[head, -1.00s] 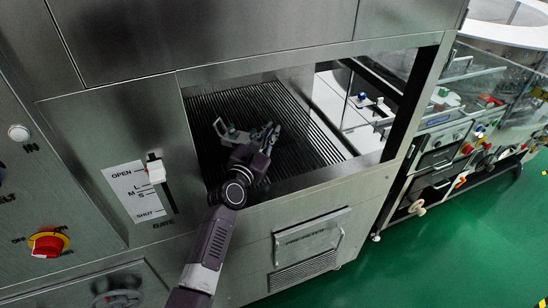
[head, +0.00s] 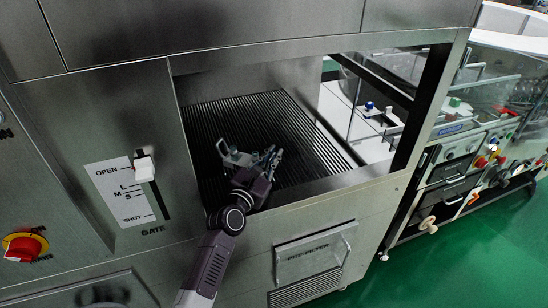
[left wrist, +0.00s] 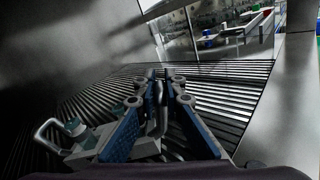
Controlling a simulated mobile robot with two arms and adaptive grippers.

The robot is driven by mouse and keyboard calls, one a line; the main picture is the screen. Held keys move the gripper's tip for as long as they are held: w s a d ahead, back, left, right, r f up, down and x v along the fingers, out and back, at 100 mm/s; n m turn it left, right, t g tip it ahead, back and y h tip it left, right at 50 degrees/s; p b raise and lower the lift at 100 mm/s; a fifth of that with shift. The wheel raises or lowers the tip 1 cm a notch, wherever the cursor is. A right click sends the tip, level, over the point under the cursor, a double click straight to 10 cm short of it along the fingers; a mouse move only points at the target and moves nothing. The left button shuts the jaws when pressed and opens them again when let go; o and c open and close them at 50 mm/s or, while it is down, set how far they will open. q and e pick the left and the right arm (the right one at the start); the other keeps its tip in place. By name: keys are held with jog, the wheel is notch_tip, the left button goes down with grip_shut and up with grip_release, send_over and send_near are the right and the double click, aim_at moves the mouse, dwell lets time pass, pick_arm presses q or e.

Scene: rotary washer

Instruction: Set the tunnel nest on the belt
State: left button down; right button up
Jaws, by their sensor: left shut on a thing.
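The tunnel nest (head: 231,155) is a small grey piece with a looped handle and greenish parts. It also shows at the lower left of the left wrist view (left wrist: 85,138), beside the blue-padded fingers. My left gripper (head: 268,160) is inside the washer opening, shut on the nest; its fingers also show in the left wrist view (left wrist: 160,78). The ribbed dark belt (head: 305,165) lies beneath and beyond them. I cannot tell whether the nest touches the belt. The fingers and wrist hide part of the nest. My right gripper is not in view.
The opening's metal front sill (head: 335,186) passes under my left arm. A gate lever (head: 144,168) stands near OPEN on the panel to the left, above a red knob (head: 25,246). Bare belt lies right of and behind the gripper. A cart (head: 470,165) stands at the right.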

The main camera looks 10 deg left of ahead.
pick_arm(q)
jog(key=c, duration=2)
grip_release()
jog(key=shift+c, duration=0.2)
jog(key=shift+s+a, duration=0.15)
jog(key=shift+s, duration=0.45)
jog(key=s, duration=0.3)
jog(key=s+a, duration=0.1)
jog(key=s, duration=0.5)
jog(key=shift+s+a+b, duration=0.4)
jog(key=shift+s+a, duration=0.1)
jog(key=shift+s, duration=0.35)
